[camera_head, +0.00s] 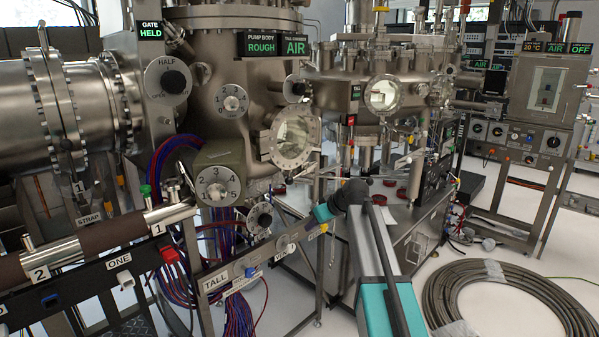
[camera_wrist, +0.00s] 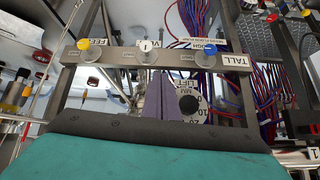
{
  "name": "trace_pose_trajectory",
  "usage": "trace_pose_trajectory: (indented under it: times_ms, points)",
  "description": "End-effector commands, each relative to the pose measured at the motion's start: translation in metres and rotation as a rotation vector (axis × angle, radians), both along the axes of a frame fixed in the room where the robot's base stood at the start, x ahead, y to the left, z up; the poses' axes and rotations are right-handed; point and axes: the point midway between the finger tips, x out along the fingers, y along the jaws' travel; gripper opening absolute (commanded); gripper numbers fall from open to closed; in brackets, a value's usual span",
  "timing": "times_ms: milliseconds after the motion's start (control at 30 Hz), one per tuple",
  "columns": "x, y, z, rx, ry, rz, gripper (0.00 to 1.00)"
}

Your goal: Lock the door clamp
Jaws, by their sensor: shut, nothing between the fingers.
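No part can be picked out for certain as the door clamp. A round flanged door with a glass window (camera_head: 292,138) is on the tall chamber in the head view and looks closed. A second round window (camera_head: 382,95) is on the chamber behind it. My gripper (camera_wrist: 160,78) shows in the wrist view as two purple-grey fingers pressed together, with nothing between them. They point toward the labelled rail (camera_wrist: 122,56), which shows upside down. In the head view my arm reaches in front of the chambers, and the fingertips cannot be made out.
A rail with coloured knobs (camera_head: 217,283) runs below the tall chamber. Red and blue hoses (camera_head: 170,262) hang behind it. A coiled hose (camera_head: 508,297) lies on the floor at right. An oven-like box (camera_head: 541,88) stands at the back right. Pale floor is open around the coil.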

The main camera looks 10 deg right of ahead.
Motion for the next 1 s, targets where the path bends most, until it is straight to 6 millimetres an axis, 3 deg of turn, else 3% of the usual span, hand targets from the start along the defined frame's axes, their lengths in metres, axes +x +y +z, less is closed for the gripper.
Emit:
trace_pose_trajectory:
  times_ms: [33, 300, 500, 700, 1000]
  points:
    - [0.008, -0.003, 0.028, -0.002, -0.036, 0.01, 0.0]
    - [0.025, -0.012, 0.156, -0.023, -0.21, 0.069, 0.0]
    - [0.026, -0.015, 0.223, -0.039, -0.301, 0.1, 0.0]
    - [0.025, -0.016, 0.246, -0.046, -0.333, 0.111, 0.0]
    - [0.025, -0.017, 0.246, -0.046, -0.333, 0.111, 0.0]
